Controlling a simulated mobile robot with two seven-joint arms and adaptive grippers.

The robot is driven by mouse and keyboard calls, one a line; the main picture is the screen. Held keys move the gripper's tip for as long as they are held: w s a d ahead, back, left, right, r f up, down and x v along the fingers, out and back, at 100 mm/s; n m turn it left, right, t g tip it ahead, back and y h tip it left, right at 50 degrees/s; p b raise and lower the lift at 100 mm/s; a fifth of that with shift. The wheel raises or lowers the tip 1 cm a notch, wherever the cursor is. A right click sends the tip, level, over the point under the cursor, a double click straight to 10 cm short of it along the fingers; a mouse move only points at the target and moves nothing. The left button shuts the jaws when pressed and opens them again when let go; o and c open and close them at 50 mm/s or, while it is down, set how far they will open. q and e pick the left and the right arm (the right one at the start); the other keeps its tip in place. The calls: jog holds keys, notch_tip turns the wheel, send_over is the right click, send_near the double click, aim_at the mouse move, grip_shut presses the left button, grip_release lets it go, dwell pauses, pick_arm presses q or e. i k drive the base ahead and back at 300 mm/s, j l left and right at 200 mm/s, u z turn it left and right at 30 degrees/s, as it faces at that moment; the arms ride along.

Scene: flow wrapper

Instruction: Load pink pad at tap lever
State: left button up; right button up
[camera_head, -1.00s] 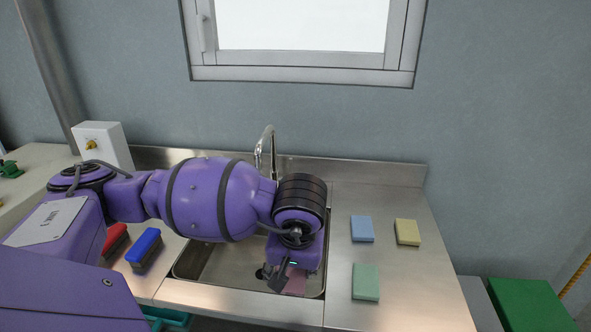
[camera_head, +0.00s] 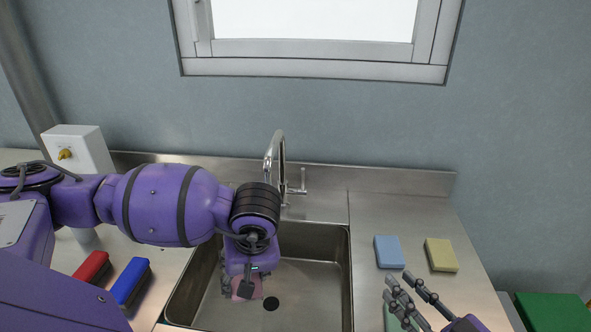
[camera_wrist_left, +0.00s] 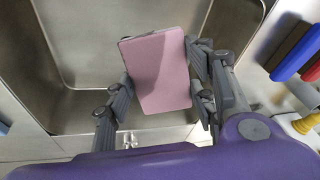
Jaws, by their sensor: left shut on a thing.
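The pink pad (camera_head: 247,288) is held over the sink basin by my left gripper (camera_head: 242,284). In the left wrist view the pink pad (camera_wrist_left: 158,72) sits between the fingers of my left gripper (camera_wrist_left: 160,85), which are shut on it. The tap (camera_head: 278,152) stands behind the basin, with its lever (camera_head: 299,188) on its right side. The pad is in front of and below the lever, apart from it. My right gripper (camera_head: 408,296) is at the lower right with its fingers spread, over the green pad (camera_head: 391,319), which it partly hides.
A blue pad (camera_head: 389,252) and a yellow pad (camera_head: 441,255) lie on the right counter. A red brush (camera_head: 92,267) and a blue brush (camera_head: 130,281) lie left of the sink (camera_head: 340,285). The counter right of the tap is clear.

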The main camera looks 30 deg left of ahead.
aim_at(302, 192)
jog(key=i+j, duration=0.15)
jog(key=j, duration=0.15)
jog(key=i+j, duration=0.15)
jog(key=j, duration=0.15)
jog(key=i+j, duration=0.1)
jog(key=j, duration=0.25)
jog(key=i+j, duration=0.15)
jog(key=j, duration=0.15)
